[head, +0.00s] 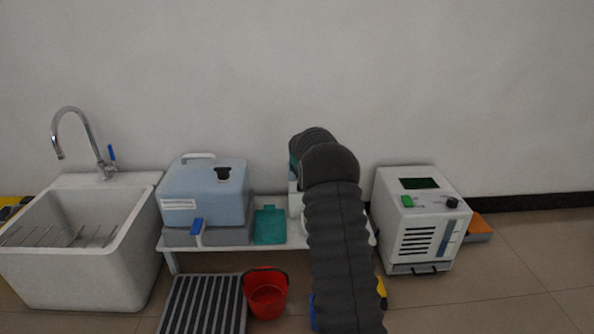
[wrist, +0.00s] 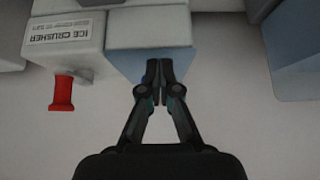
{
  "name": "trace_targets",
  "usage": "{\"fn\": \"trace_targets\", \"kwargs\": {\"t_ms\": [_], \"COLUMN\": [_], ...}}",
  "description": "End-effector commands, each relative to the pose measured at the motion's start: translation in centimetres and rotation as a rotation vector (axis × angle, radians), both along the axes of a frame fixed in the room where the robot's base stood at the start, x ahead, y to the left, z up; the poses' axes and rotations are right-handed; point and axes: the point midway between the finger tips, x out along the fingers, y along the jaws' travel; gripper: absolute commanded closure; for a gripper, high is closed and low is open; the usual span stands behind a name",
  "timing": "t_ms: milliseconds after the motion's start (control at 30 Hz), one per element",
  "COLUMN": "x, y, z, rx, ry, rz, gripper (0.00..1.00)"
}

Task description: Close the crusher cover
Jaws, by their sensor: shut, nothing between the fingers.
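The ice crusher shows in the wrist view as a white box with an "ICE CRUSHER" label (wrist: 65,30) and a red lever-like part (wrist: 62,93) below it. Beside the label is a white block with a pale blue lower face (wrist: 150,63); I cannot tell whether this is the cover or how far the cover is open. My gripper (wrist: 160,68) is shut and empty, its fingertips overlapping the blue face in the picture; contact cannot be told. In the head view my dark arm hides the gripper and most of what stands behind it.
A blue tank (head: 205,195) and teal tray (head: 270,226) sit on a low white bench. A white sink (head: 75,270) stands left, a white machine (head: 415,215) right. A red bucket (head: 267,300) and ribbed grey mat (head: 203,305) are below.

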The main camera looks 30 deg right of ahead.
Motion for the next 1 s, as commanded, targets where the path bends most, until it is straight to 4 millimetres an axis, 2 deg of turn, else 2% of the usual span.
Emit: {"fn": "trace_targets", "kwargs": {"t_ms": [200, 767, 1000], "x": [0.1, 0.1, -1.1], "y": [0.0, 0.1, 0.7], "z": [-0.9, -1.1, -1.9], "rx": [0.0, 0.0, -0.001], "ry": [-0.001, -0.001, 0.001], "rz": [0.0, 0.0, 0.0], "gripper": [1.0, 1.0, 1.0]}}
